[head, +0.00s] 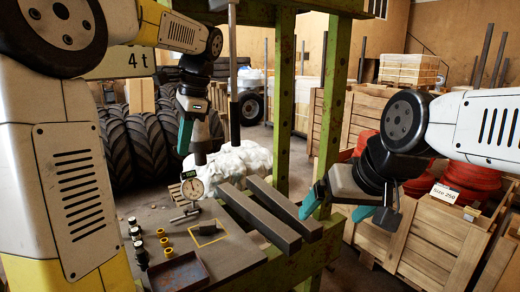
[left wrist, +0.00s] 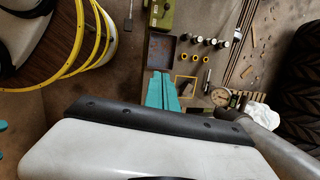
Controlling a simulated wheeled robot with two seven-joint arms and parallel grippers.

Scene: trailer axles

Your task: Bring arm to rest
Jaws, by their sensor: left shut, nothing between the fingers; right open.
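My left gripper (head: 185,137) hangs above the work table in the head view, its teal fingers pointing down. In the left wrist view its two teal fingers (left wrist: 162,91) lie together with nothing between them. My right gripper (head: 336,210) is at the right of the head view, in front of the wooden crates. Its teal fingertips are spread apart and nothing shows between them. Both arms are free of any object.
The table holds a rusty tray (head: 180,274), yellow rings (head: 164,242), several small black-and-white cylinders (head: 137,240) and a dial gauge (head: 192,188). Two steel bars (head: 272,207) lie by the green press frame (head: 284,95). A wooden crate (head: 423,240) stands at right.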

